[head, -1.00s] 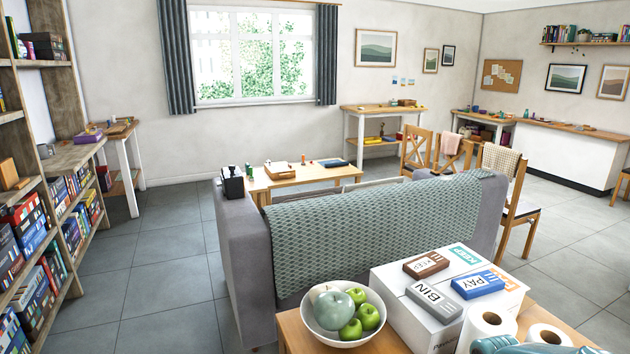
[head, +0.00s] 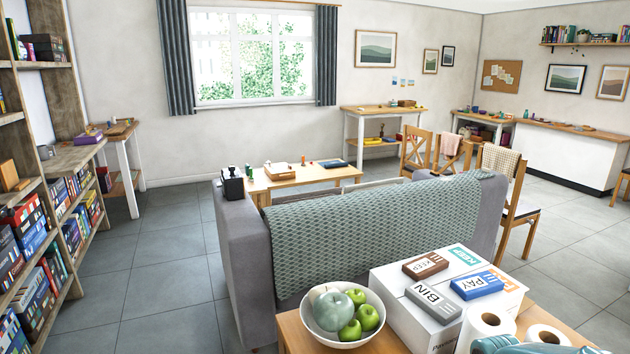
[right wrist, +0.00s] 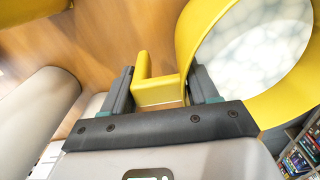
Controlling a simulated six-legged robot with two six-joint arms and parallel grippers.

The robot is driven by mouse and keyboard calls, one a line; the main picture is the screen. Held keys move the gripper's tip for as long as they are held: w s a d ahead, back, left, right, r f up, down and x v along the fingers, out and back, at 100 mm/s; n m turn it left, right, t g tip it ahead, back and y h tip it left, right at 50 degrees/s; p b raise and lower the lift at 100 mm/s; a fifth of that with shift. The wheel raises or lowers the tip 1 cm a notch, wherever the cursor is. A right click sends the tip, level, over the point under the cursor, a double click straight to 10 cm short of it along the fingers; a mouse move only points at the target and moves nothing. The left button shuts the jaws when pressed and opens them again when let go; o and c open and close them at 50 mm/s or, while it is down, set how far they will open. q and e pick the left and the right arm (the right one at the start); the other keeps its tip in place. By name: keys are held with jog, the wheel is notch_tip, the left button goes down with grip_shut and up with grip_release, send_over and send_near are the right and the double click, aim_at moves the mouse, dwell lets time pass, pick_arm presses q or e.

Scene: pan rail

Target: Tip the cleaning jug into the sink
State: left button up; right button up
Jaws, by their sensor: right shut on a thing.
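In the right wrist view, my right gripper (right wrist: 162,90) is shut on the yellow handle of the cleaning jug (right wrist: 197,35). One finger is on each side of the handle. The jug's wide yellow rim surrounds a pale, mottled area; I cannot tell whether this is liquid or the jug's inside. Most of the jug is outside the picture, so its tilt is unclear. The jug, the sink and both grippers are out of the head view. No sink can be made out in the right wrist view.
A wooden table (head: 290,326) at the front holds a fruit bowl (head: 318,335), a white box (head: 392,300) and paper rolls (head: 490,322). A grey sofa (head: 240,255) stands behind it. Shelves (head: 75,265) line the left. Tiled floor (head: 160,290) is free between shelves and sofa.

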jog(key=shift+w+r+p, duration=0.1)
jog(key=shift+r+p, duration=0.7)
jog(key=shift+r, duration=0.65)
dwell(0.3)
jog(key=shift+r+p, duration=1.95)
jog(key=shift+r, duration=0.95)
